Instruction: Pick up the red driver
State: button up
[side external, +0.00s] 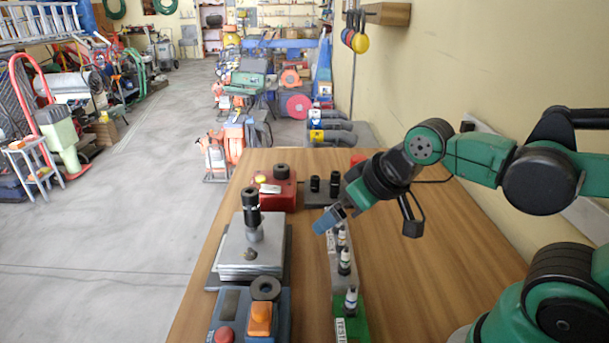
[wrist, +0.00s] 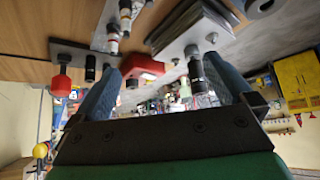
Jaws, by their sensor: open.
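The red driver shows in the wrist view as a red handle (wrist: 61,86) hanging from a dark rack plate (wrist: 72,50) at the left, as this view is upside down. In the side view only a red top (side external: 357,159) shows behind my arm, at the far end of the dark rack. Two black drivers (side external: 325,184) stand in the same rack. My gripper (side external: 328,221), with blue fingers, is above the table, nearer the camera than the rack. In the wrist view its fingers (wrist: 162,66) are spread with nothing held between them, and the red handle lies outside them, to the left.
A red box (side external: 280,190) stands left of the rack. A metal block with an upright black-handled tool (side external: 252,205) stands at the left edge. Small black-and-white bottles (side external: 345,262) line a strip beneath my gripper. A grey-blue box (side external: 230,310) is in front. The table's right side is clear.

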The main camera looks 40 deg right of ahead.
aim_at(361, 157)
jog(key=shift+c, duration=0.5)
jog(key=shift+d, duration=0.1)
jog(key=w+d+r+m+g+h, duration=0.2)
jog(key=w+d+m, duration=0.1)
jog(key=w+d, duration=0.55)
jog(key=w+d+f+m, duration=0.1)
jog(key=d, duration=0.3)
jog(key=w+d+f+m+g, duration=0.1)
jog(key=w+d+f, duration=0.1)
jog(key=d, duration=0.3)
jog(key=w+d+f+m, duration=0.1)
jog(key=d+f, duration=0.1)
jog(key=d, duration=0.3)
jog(key=shift+w+d+f+m+h, duration=0.15)
jog(key=shift+w+d+m+h, duration=0.05)
jog(key=shift+d+m+h, duration=0.1)
jog(key=shift+w+d+f+g, duration=0.15)
jog(key=shift+d+f+g, duration=0.15)
jog(key=shift+f, duration=0.2)
jog(key=shift+x, duration=2.45)
jog(key=shift+a, duration=0.1)
grip_shut()
